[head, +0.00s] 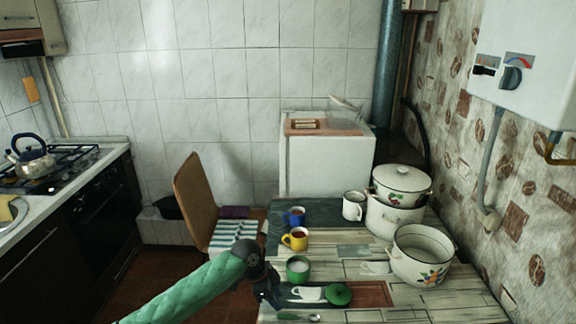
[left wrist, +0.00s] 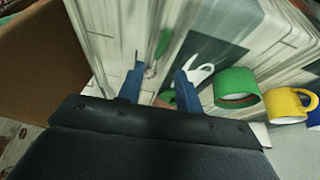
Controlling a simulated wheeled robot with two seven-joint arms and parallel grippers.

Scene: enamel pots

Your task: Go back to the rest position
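My left gripper (head: 266,292) is at the table's left edge, at the end of the green-sleeved arm, beside the green mug (head: 298,268). In the left wrist view its two blue fingers (left wrist: 160,84) stand apart with nothing held between them. The green mug also shows in that view (left wrist: 236,87), to the right of the fingers and apart from them. A round green lid (head: 338,294) lies on the table right of the gripper. A green-handled spoon (head: 290,317) lies near the front of the table. My right gripper is not in view.
Yellow mug (head: 295,239), blue mug (head: 294,216) and white mug (head: 353,206) stand farther back on the table (head: 452,302). An open enamel pot (head: 421,256) and a lidded pot (head: 396,216) stand at right. A chair (head: 193,202) is left of the table; open floor lies beyond.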

